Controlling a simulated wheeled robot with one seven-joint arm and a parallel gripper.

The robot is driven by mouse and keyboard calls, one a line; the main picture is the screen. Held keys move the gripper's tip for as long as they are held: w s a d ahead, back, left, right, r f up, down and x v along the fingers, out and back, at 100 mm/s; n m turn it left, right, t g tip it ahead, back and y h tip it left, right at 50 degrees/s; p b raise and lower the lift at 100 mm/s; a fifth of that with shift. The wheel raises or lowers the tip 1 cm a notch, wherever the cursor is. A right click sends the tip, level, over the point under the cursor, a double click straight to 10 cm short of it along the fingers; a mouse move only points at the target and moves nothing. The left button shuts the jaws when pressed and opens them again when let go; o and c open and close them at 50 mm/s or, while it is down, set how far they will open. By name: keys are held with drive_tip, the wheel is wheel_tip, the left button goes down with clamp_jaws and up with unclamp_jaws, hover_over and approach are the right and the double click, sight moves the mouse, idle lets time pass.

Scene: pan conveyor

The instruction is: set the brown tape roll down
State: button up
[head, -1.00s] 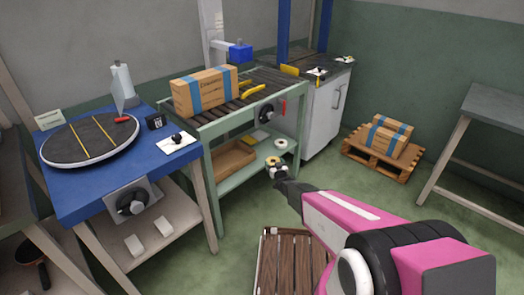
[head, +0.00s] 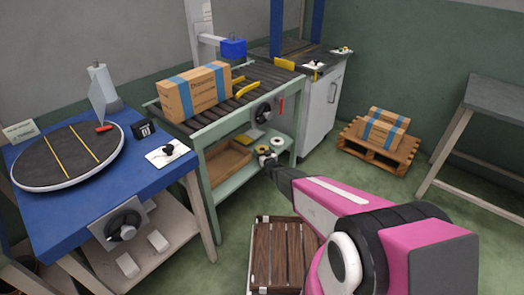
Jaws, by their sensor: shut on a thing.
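My gripper (head: 271,166) is at the front edge of the lower shelf (head: 232,172) of the green conveyor stand, seen from behind and above. It is shut on a small roll, the brown tape roll (head: 267,159), which is mostly hidden by the fingers and hard to make out. Two other tape rolls show just behind it on the shelf: a white one (head: 277,142) and a pale one with a dark centre (head: 262,149). I cannot tell whether the held roll touches the shelf.
A cardboard bin (head: 228,163) fills the shelf's left part. A taped carton (head: 195,92) sits on the roller conveyor above. A blue table (head: 75,205) with a round turntable stands left. A wooden slatted crate (head: 262,255) is on the floor below my arm.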

drive_tip(key=shift+f, duration=0.55)
drive_tip(key=o, duration=0.8)
drive_tip(key=shift+r, duration=0.1)
drive_tip(key=shift+s+d+r, duration=0.1)
drive_tip(key=shift+r, duration=0.5)
drive_tip(key=v, duration=1.2)
drive_tip(key=s+d+r+m+g+h, duration=0.3)
drive_tip(key=d+r+g+h, duration=0.4)
drive_tip(key=d, duration=0.4)
drive_tip(key=s+d+r+g, duration=0.2)
drive_tip(key=s+r+g, duration=0.1)
drive_tip(key=s, duration=0.3)
drive_tip(key=s+d+r+m+g, duration=0.1)
drive_tip(key=s+d+r+g, duration=0.2)
drive_tip(key=s+r, duration=0.2)
drive_tip(key=s+d+r+g, duration=0.2)
drive_tip(key=s+r+g, duration=0.1)
drive_tip(key=s, duration=0.5)
drive_tip(key=shift+s+d+r+g, duration=0.1)
drive_tip(key=shift+r+g, duration=0.05)
drive_tip(key=shift+r, duration=0.3)
drive_tip(key=shift+s+d+r+g, duration=0.1)
drive_tip(key=shift+d+r+g, duration=0.05)
drive_tip(key=shift+r, duration=0.25)
